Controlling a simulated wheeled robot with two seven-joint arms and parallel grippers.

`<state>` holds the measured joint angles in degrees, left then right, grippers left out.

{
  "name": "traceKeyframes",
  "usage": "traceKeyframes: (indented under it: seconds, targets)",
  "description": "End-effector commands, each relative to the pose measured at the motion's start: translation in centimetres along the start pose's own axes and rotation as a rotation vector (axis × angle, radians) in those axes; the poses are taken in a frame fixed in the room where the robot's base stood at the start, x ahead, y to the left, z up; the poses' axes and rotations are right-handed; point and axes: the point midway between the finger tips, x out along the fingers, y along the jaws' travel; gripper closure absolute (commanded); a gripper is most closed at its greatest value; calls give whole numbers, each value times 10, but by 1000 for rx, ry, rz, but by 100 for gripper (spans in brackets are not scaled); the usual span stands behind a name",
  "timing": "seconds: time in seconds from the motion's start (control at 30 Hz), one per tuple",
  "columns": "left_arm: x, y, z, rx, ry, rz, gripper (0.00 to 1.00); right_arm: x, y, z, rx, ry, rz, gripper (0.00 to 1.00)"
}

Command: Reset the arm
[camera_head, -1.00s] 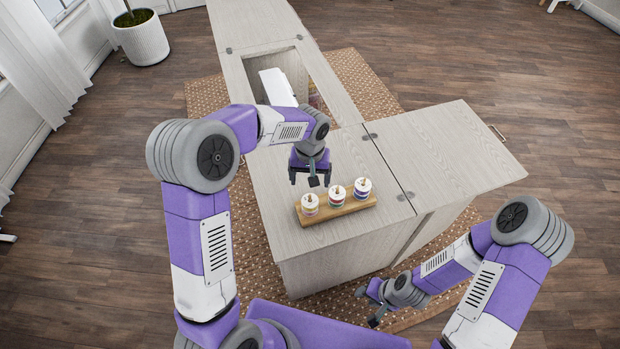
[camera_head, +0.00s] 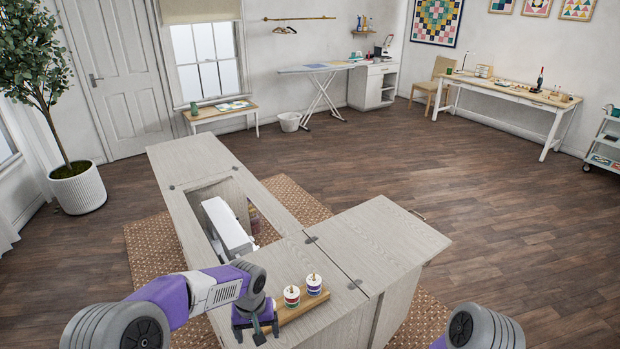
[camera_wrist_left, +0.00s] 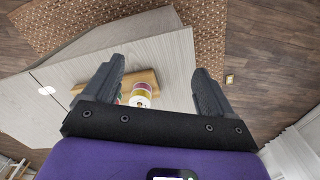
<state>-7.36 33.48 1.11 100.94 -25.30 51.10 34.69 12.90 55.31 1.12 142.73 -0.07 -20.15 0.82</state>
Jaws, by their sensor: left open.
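My left gripper (camera_head: 255,333) is at the bottom of the head view, in front of the left end of the wooden spool board. In the left wrist view its two fingers (camera_wrist_left: 158,72) are spread wide with nothing between the tips. The wooden board (camera_head: 312,304) lies on the cabinet top with two thread spools (camera_head: 291,297) (camera_head: 314,285) upright on it; the left end is hidden by my gripper. In the wrist view a spool (camera_wrist_left: 140,94) and the board (camera_wrist_left: 148,77) show below the gripper, apart from it. My right gripper is out of view; only part of that arm shows.
The pale sewing cabinet (camera_head: 385,240) has an open well with a white sewing machine (camera_head: 226,226) in it and a leaf at the right. It stands on a woven rug (camera_head: 155,250). A potted tree (camera_head: 78,190) stands at the left. The wooden floor around is clear.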

Motion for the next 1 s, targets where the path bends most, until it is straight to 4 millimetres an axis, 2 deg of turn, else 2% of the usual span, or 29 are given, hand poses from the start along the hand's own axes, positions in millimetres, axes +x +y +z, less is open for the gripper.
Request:
traceKeyframes:
  seconds: [0.03, 0.17, 0.37, 0.47, 0.63, 0.8, 0.9, 1.0]
  targets:
    - [18, 0, 9, 11, -25, 18, 15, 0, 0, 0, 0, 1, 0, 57]
    - [51, 6, 24, 33, -47, 80, 15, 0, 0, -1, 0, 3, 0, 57]
    - [104, 14, 57, 50, -75, 182, 15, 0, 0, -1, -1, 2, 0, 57]
    - [133, 16, 81, 44, -85, 240, 15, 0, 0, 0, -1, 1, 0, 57]
    - [185, 14, 143, 0, -85, 331, 15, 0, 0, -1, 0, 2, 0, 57]
    - [210, 5, 192, -47, -56, 352, 15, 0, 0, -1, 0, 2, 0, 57]
    - [216, 0, 207, -63, -42, 346, 15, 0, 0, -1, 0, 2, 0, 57]
    - [218, -3, 213, -69, -32, 341, 15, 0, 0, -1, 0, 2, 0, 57]
